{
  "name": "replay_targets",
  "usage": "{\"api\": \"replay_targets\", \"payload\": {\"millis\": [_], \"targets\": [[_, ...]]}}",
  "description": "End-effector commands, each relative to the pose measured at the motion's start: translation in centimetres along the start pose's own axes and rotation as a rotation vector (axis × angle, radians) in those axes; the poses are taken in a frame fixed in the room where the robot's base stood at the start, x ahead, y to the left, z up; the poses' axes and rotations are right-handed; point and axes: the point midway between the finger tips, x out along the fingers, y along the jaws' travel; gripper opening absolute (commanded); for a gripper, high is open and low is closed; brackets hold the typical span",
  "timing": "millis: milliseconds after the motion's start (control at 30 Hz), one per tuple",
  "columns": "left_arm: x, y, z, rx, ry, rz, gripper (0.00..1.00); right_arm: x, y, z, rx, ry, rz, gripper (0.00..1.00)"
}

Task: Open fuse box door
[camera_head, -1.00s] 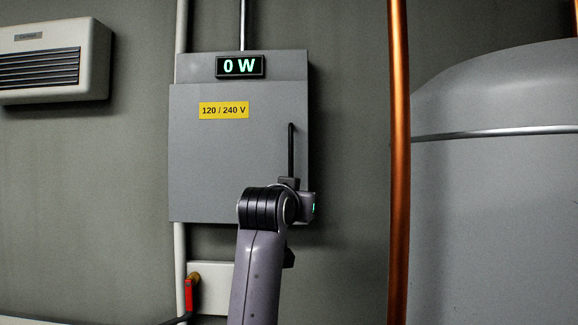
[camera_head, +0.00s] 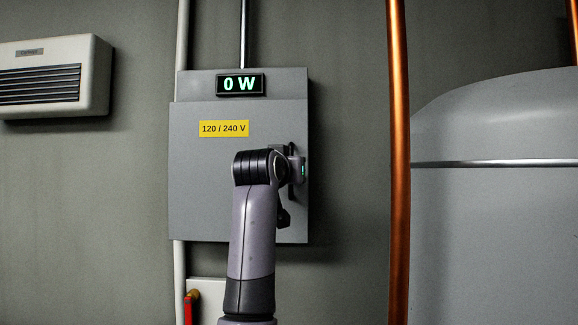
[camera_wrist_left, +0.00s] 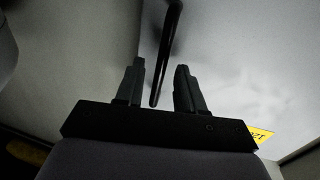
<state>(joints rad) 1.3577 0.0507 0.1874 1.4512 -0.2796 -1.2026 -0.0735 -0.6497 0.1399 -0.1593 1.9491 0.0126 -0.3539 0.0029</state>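The grey fuse box (camera_head: 240,195) hangs on the wall in the head view with its door shut. It has a yellow "120 / 240 V" label (camera_head: 224,129), part of which shows in the left wrist view (camera_wrist_left: 261,134). The black bar handle (camera_head: 291,148) is upright near the door's right edge, mostly hidden behind my left gripper (camera_head: 290,168). In the left wrist view the handle (camera_wrist_left: 166,55) runs between the two fingers of my left gripper (camera_wrist_left: 160,66). The fingers are open, with gaps visible on both sides of the bar. My right gripper is out of view.
A copper pipe (camera_head: 398,160) stands right of the box, with a large grey tank (camera_head: 495,230) beyond it. A white heater (camera_head: 54,77) is on the wall at left. A red-handled valve (camera_head: 190,305) is below the box. Bare wall lies left of the box.

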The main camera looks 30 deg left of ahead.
Motion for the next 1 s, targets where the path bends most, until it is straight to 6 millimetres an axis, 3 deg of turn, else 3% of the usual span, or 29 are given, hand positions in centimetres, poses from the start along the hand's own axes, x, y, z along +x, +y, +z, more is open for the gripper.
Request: {"api": "replay_targets", "payload": {"millis": [333,433,467,767,1000], "targets": [[0.4,0.0,0.1,-0.001,0.001,0.0,0.38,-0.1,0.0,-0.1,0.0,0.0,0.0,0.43],[0.4,0.0,0.1,0.0,0.0,0.0,0.05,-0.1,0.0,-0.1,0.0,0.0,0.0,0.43],[0.4,0.0,0.1,0.0,0.0,0.0,0.0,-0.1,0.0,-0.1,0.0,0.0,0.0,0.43],[0.1,0.0,0.1,-0.001,0.001,0.01,0.0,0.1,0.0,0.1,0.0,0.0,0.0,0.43],[-2.2,-0.1,0.3,-0.001,0.004,0.092,0.0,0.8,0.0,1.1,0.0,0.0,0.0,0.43]]}}
